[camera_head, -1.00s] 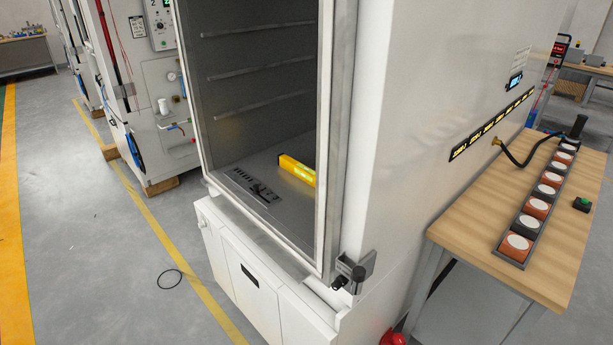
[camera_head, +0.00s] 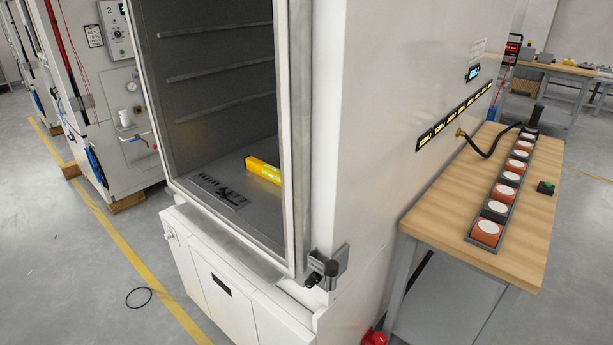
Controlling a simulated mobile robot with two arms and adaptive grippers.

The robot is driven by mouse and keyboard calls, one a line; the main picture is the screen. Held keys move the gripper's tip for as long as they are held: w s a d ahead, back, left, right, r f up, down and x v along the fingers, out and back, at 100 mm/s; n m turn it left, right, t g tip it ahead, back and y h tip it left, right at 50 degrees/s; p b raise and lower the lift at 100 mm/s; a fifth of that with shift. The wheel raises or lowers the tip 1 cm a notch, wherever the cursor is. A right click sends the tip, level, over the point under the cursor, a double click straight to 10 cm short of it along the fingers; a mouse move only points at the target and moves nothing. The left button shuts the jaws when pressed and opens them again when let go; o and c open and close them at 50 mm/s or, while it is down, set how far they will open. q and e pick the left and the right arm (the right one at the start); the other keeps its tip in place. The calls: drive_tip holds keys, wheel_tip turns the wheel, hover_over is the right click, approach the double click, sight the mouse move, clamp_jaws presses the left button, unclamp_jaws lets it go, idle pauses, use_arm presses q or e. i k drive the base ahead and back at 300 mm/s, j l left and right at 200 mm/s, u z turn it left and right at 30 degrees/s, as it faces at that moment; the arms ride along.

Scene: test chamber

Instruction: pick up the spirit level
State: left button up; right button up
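The yellow spirit level (camera_head: 262,170) lies on the floor of the open test chamber (camera_head: 215,135). Its right end is cut off from view by the chamber's front right frame. A dark flat plate with small parts (camera_head: 219,190) lies to its left, nearer the chamber's front edge. Neither of my grippers shows in the head view.
The chamber's front frame (camera_head: 297,130) and latch (camera_head: 327,270) stand at the opening's right side. A wooden table (camera_head: 425,222) with a row of round-topped pieces (camera_head: 487,231) stands to the right. A black loop (camera_head: 138,297) lies on the floor. Open floor is at left.

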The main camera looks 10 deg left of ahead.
sight(272, 174)
drive_tip(key=i+j+z, duration=0.1)
drive_tip(key=j+z, duration=0.4)
drive_tip(key=z, duration=0.2)
drive_tip(key=j+z, duration=0.3)
drive_tip(key=i+j, duration=0.05)
